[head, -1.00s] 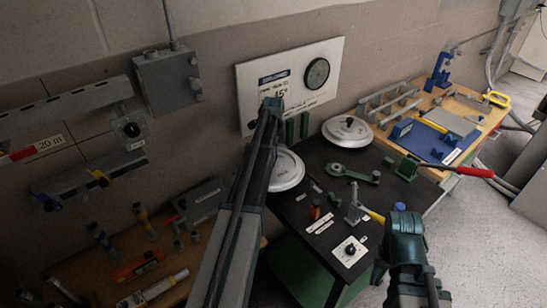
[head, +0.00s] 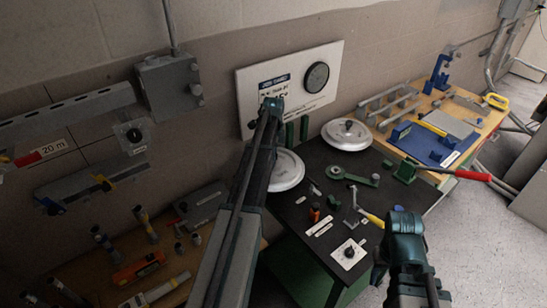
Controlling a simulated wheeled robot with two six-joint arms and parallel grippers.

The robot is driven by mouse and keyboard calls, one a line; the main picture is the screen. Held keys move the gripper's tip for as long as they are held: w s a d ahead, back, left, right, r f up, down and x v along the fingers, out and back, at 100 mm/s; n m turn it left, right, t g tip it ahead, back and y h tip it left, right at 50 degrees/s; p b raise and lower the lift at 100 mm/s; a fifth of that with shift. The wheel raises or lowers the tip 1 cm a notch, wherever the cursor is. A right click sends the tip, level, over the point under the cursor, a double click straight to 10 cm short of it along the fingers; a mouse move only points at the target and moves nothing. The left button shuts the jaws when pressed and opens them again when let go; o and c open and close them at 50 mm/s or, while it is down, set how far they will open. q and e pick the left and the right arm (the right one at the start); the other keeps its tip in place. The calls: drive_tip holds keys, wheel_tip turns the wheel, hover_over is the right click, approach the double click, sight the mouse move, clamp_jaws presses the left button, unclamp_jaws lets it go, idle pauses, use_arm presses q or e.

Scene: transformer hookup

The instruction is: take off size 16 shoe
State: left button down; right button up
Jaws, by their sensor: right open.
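I cannot make out a size 16 marking on anything. Two round pale discs stand at the back of the black bench top (head: 318,262): one (head: 346,134) at the back right, the other (head: 287,170) partly hidden behind my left arm. A green part with a round end (head: 352,176) lies between them and the bench's right edge. I cannot tell which part is the shoe. My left gripper (head: 272,103) is up in front of the wall sign; its jaw state is unclear. My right gripper (head: 404,218) is open and empty, at the bench's front right edge.
A square plate with a black knob (head: 349,253) and small loose parts lie on the bench. A red-handled lever (head: 472,175) sticks out right. A wooden bench (head: 482,127) with a blue mat stands beyond. Fittings and a lower shelf with tools (head: 140,268) fill the left.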

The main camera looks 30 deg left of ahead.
use_arm(q)
drive_tip(key=shift+r, duration=0.15)
wheel_tip(320, 180, up, 5)
drive_tip(key=p, duration=0.5)
idle(0.3)
